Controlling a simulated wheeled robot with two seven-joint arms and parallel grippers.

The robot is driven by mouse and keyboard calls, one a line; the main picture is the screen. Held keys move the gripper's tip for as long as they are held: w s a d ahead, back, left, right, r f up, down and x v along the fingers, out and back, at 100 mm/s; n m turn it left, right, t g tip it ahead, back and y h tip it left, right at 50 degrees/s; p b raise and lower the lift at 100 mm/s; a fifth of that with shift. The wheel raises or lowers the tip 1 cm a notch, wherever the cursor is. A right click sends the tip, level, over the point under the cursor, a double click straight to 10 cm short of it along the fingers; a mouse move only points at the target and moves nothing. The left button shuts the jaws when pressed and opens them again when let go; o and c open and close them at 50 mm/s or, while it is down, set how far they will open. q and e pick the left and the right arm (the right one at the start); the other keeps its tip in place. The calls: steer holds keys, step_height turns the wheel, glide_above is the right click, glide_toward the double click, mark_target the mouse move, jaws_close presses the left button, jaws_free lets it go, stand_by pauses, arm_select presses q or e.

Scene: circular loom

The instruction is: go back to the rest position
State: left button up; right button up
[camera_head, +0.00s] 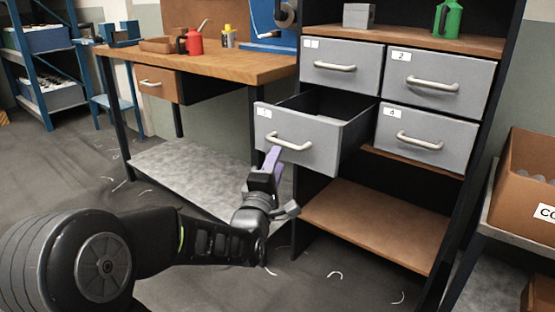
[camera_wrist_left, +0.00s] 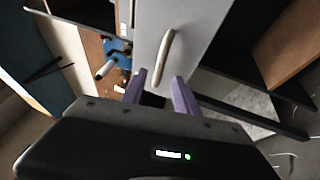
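My left gripper (camera_head: 273,157) has purple fingers and is just below and in front of the handle (camera_head: 289,142) of the lower left drawer (camera_head: 322,147). That drawer is pulled partly out, and its inside looks dark. In the left wrist view the two fingers (camera_wrist_left: 159,88) stand apart with a gap between them. The pale handle (camera_wrist_left: 164,55) lies just beyond the tips, in line with the gap. I cannot tell whether a finger touches it. Nothing is held. My right gripper is in neither view.
The other drawers, such as the upper left one (camera_head: 341,75), are shut. An open shelf (camera_head: 375,222) lies below them. A wooden workbench (camera_head: 205,63) with a red can (camera_head: 195,43) stands left. A brown box (camera_head: 525,165) stands at right. Floor at left is mostly clear.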

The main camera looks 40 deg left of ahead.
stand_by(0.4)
arm_select(q)
steer(key=d+f+m+g+h, duration=0.25)
steer(key=d+f+m, duration=0.2)
steer(key=f, duration=0.55)
steer(key=d+f+m+g+h, duration=0.25)
steer(key=d+f+m, duration=0.2)
steer(key=f, duration=0.55)
steer(key=d+f+m+g+h, duration=0.25)
steer(key=d+f+m, duration=0.2)
steer(key=f, duration=0.65)
steer(key=s+d+f+m+g+h, duration=0.5)
steer(key=s+d+f+m+g, duration=0.35)
steer(key=s+d+f, duration=1.45)
step_height(320, 180, up, 35)
steer(key=s+d+g+p, duration=0.1)
steer(key=s+p, duration=0.1)
steer(key=p, duration=3.1)
steer(key=shift+d+p, duration=0.35)
steer(key=shift+d, duration=0.05)
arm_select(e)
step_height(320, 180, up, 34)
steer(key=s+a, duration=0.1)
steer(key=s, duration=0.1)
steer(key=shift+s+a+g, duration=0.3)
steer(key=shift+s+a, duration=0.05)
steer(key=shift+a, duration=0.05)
